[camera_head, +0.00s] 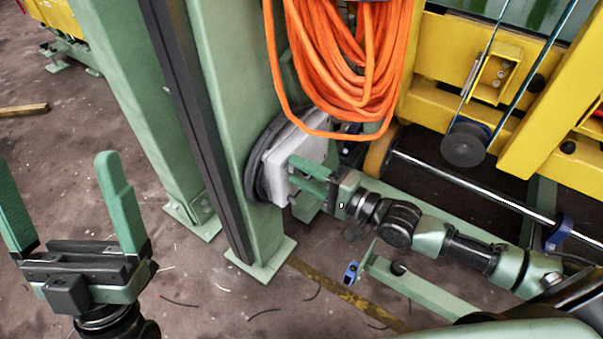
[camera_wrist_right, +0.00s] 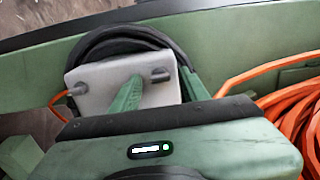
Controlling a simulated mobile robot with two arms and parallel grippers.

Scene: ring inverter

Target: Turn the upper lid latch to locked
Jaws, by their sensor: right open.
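A pale grey box lid (camera_head: 285,168) is mounted on the green post, with a black round rim behind it. In the right wrist view the lid (camera_wrist_right: 105,75) carries two dark latches. The upper lid latch appears to be the right-hand one (camera_wrist_right: 160,75), nearest the cable side; the other latch (camera_wrist_right: 78,89) is at the lid's left edge. My right gripper (camera_head: 294,171) is open at the lid. In the wrist view its fingers lie either side of the upper latch; contact is unclear. My left gripper (camera_head: 57,165) is open and empty, away from the post.
A coil of orange cable (camera_head: 340,60) hangs just above and right of the lid, close to my right gripper. The green post (camera_head: 220,90) stands behind the lid. A yellow frame (camera_head: 440,95) with a pulley (camera_head: 465,143) is at right. Floor between my left gripper and the post is free.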

